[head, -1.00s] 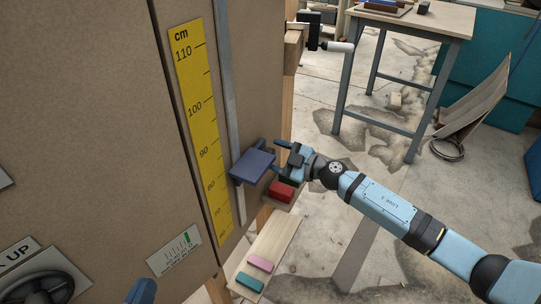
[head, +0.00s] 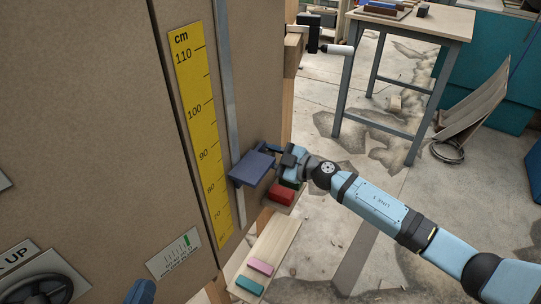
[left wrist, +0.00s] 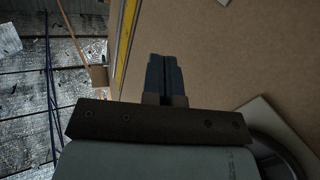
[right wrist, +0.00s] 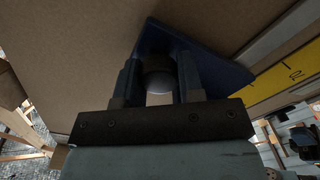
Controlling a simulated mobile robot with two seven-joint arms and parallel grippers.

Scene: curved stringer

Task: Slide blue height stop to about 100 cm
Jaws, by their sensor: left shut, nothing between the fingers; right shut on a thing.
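The blue height stop (head: 252,167) sits on a grey vertical rail (head: 230,90) beside the yellow cm scale (head: 196,110). It stands roughly beside the 80 to 90 marks; the exact reading is hard to tell at this slant. My right gripper (head: 277,158) is at the stop's right side. In the right wrist view, its fingers (right wrist: 160,72) are shut on a rounded dark and pale knob at the blue stop (right wrist: 205,58). My left gripper (head: 141,292) shows at the bottom edge; in the left wrist view its fingers (left wrist: 164,75) are shut and empty.
A red block (head: 281,193) lies just below the stop. Pink (head: 261,266) and teal (head: 249,283) blocks lie on a board lower down. A black handwheel (head: 42,287) is at lower left. The rail above the stop looks clear. A workbench (head: 420,25) stands behind.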

